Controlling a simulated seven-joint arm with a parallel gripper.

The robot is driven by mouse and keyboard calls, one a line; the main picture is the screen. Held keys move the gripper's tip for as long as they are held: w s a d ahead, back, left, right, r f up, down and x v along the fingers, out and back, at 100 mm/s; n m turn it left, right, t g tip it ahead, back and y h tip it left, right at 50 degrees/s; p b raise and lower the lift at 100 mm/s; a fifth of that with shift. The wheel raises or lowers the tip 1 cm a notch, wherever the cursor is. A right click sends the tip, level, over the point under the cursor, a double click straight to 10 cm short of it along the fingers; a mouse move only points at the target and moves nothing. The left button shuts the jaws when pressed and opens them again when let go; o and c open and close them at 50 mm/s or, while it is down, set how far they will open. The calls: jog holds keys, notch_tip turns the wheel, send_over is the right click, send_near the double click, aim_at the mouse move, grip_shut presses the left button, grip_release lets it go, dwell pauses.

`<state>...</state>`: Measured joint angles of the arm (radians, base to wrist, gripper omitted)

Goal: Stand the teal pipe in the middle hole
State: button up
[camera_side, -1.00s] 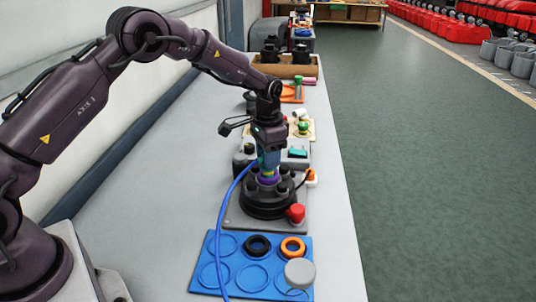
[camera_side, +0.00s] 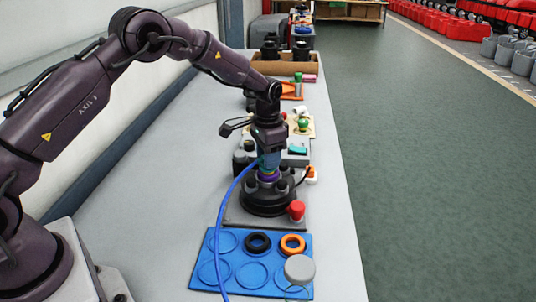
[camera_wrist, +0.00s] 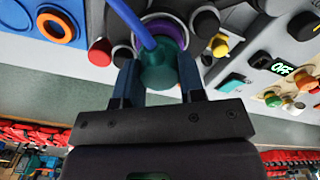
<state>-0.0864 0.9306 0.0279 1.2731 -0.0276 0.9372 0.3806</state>
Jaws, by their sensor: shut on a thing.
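My gripper (camera_wrist: 160,80) is shut on the teal pipe (camera_wrist: 158,68), one finger on each side of it. A blue hose (camera_wrist: 135,20) runs across the wrist view to the pipe. In the side view my gripper (camera_side: 268,160) is directly above the round black tank (camera_side: 266,200). The pipe is upright over the tank's centre, where a purple ring (camera_side: 267,176) shows; the ring also shows in the wrist view (camera_wrist: 165,22). The middle hole is hidden by the pipe and gripper, so I cannot tell how deep the pipe's lower end sits.
Several dark caps surround the tank's centre. A red knob (camera_side: 296,210) stands at its front right. In front is a blue tray (camera_side: 203,270) with a black ring (camera_side: 257,243), an orange ring (camera_side: 292,244) and a grey disc (camera_side: 299,269). The bench at left is clear.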

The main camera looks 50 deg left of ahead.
jog(key=shift+f, duration=0.2)
dwell(0.5)
jog(key=o, duration=1.7)
jog(key=shift+r, duration=3.5)
